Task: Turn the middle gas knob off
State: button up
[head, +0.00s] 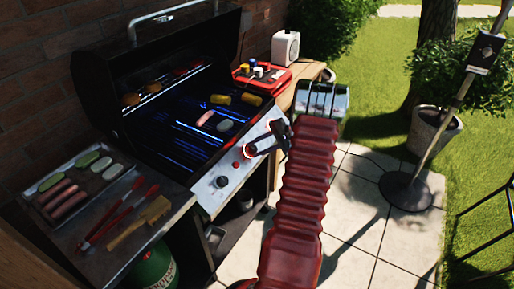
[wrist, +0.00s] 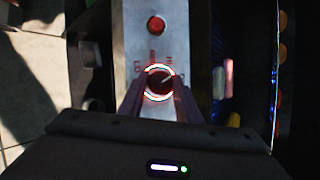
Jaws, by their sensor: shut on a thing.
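The silver control panel (head: 210,194) runs along the front of the open black grill (head: 170,120). My gripper (head: 255,149) is at the middle of this panel, shut on the middle gas knob. In the wrist view the dark middle gas knob (wrist: 160,81) sits between the two fingers of my gripper (wrist: 160,98), inside a glowing white-red ring. Its pale pointer line slants to the upper right. In the head view my gripper mostly hides this knob. Another dark knob (head: 222,181) is at the panel's near end.
A red button (wrist: 156,25) lies beyond the knob. Blue flames and food show on the grate. A tray of sausages (head: 46,205), red-handled tongs (head: 104,226) and a wooden brush (head: 140,222) lie on the near side shelf. A red caddy (head: 262,82) stands on the far side.

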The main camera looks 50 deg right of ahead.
jog(key=m+t, duration=0.1)
jog(key=m, duration=0.2)
jog(key=m+t+h, duration=0.1)
jog(key=m, duration=0.3)
jog(key=shift+s+f+t+h, duration=0.15)
jog(key=shift+s+t+h, duration=0.05)
jog(key=shift+t+h, duration=0.1)
jog(key=o, duration=1.1)
jog(key=shift+a, duration=0.1)
jog(key=shift+c, duration=0.2)
jog(key=v, duration=1.3)
jog(key=shift+s, duration=0.3)
